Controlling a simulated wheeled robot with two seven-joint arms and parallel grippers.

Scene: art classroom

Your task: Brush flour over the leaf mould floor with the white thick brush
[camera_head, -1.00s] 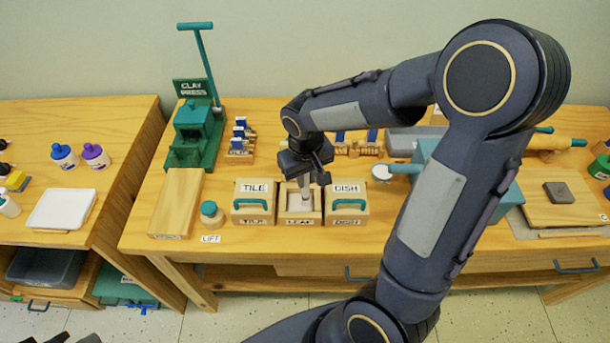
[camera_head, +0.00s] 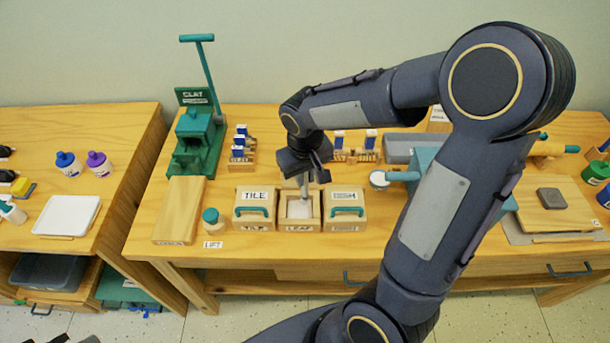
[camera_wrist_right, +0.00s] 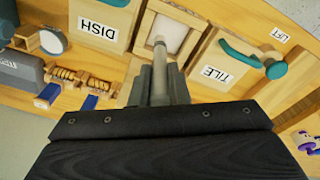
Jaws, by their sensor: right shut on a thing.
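The leaf mould (camera_head: 300,226) is an open wooden box between the lidded tile mould (camera_head: 255,213) and dish mould (camera_head: 345,215). Its floor looks whitish; I cannot tell how much of that is flour. My right gripper (camera_head: 304,177) is shut on the white thick brush (camera_head: 303,188) above the mould's back part. In the right wrist view the brush (camera_wrist_right: 160,46) points at the open leaf mould (camera_wrist_right: 149,18). I cannot tell whether its tip touches the floor. Dark tips at the bottom left of the head view may be my left gripper (camera_head: 75,338).
A green clay press (camera_head: 195,135) with a tall lever stands at the back left. A white-topped round cup (camera_head: 379,179) is to the right. My right arm hides part of the table's right side.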

